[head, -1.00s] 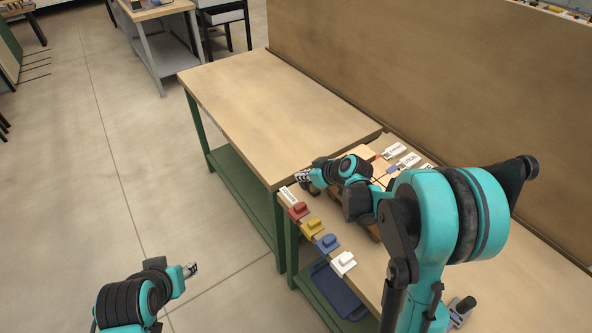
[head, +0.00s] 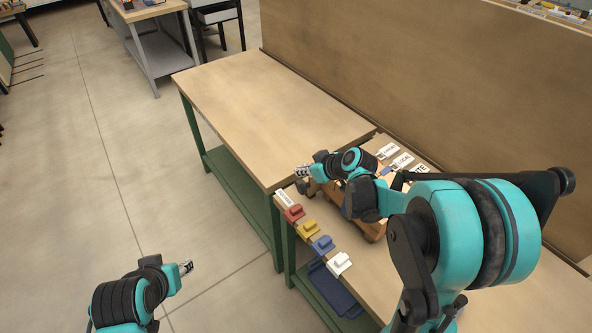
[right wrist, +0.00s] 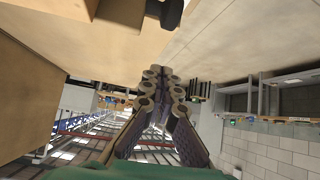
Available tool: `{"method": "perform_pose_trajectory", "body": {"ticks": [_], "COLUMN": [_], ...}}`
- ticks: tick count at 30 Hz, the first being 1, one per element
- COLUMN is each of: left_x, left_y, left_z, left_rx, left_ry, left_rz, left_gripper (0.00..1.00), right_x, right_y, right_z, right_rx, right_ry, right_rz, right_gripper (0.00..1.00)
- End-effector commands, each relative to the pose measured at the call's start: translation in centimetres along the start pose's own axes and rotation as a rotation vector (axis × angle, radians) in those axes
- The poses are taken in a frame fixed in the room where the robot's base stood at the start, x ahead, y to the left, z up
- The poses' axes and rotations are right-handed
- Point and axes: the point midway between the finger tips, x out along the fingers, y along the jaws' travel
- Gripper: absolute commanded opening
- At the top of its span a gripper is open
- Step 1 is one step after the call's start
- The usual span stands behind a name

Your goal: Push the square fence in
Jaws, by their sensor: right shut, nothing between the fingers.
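A brown wooden piece (head: 372,228) shows on the bench under my right forearm. It may be part of the square fence, but my arm hides most of it and I cannot tell its shape. My right gripper (head: 303,185) is at the bench's left edge, near the small white label and the red brick. In the right wrist view its fingers (right wrist: 165,78) are together with nothing between them. A dark block (right wrist: 165,12) shows at the top of that view, beside a tan surface. My left gripper (head: 186,267) is over the floor, away from the bench; its fingers are too small to read.
A red brick (head: 293,213), a yellow brick (head: 308,229), a blue brick (head: 322,244) and a white brick (head: 339,263) line the bench's front edge. White label cards (head: 403,161) lie behind my arm. The adjoining tabletop (head: 262,115) is bare. A tall brown panel (head: 430,80) stands behind.

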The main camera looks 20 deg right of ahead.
Motion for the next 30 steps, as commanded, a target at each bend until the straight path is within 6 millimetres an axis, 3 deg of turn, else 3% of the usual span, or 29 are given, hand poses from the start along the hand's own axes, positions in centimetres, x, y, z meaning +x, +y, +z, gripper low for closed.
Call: {"method": "perform_pose_trajectory", "body": {"ticks": [3,9,26,30], "left_x": [-0.7,-1.1,-1.0,-0.9], "left_y": [0.0,0.0,0.0,0.0], "left_z": [-0.5,-0.8,-0.7,-0.6], "left_rx": [0.000,0.000,0.000,0.000], "left_ry": [0.000,0.000,0.000,0.000], "left_rz": [0.000,0.000,0.000,0.000], "left_gripper": [0.40,0.40,0.40,0.40], "right_x": [-2.4,-4.1,-4.3,-5.0], "right_y": [0.1,0.0,0.0,-1.0], "right_z": [-0.2,-0.1,0.0,0.1], "right_rx": [0.002,0.001,0.000,0.018], "right_ry": [0.000,0.001,0.001,-0.020], "right_rz": [0.002,0.000,0.000,0.007], "right_gripper": [0.00,0.00,0.00,0.00]}}
